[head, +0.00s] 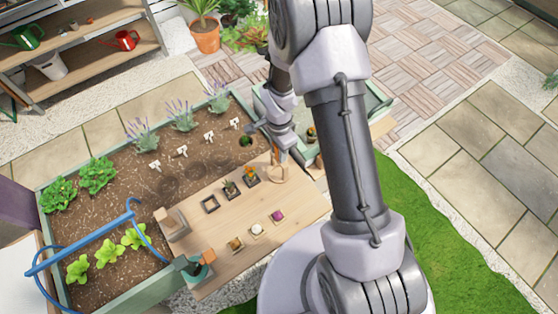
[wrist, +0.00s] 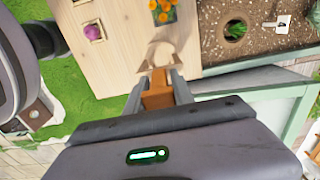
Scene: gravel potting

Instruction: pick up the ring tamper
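The ring tamper has a pale wooden ring and a brown handle. In the wrist view its ring (wrist: 149,57) is just beyond my fingertips, and its handle fills the gap between my fingers. In the head view the tamper (head: 280,174) is at the far right end of the wooden board (head: 215,250). My gripper (wrist: 160,83) looks shut on the handle; it also shows in the head view (head: 284,156), pointing down. The arm partly hides it there. I cannot tell whether the ring touches the board.
Small pots with orange flowers (head: 252,175) and a cactus (head: 231,187) stand close left of the tamper. An empty square frame (head: 210,203) and several small trays, one with a purple plant (head: 277,215), are on the board. The soil bed (head: 190,165) lies behind.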

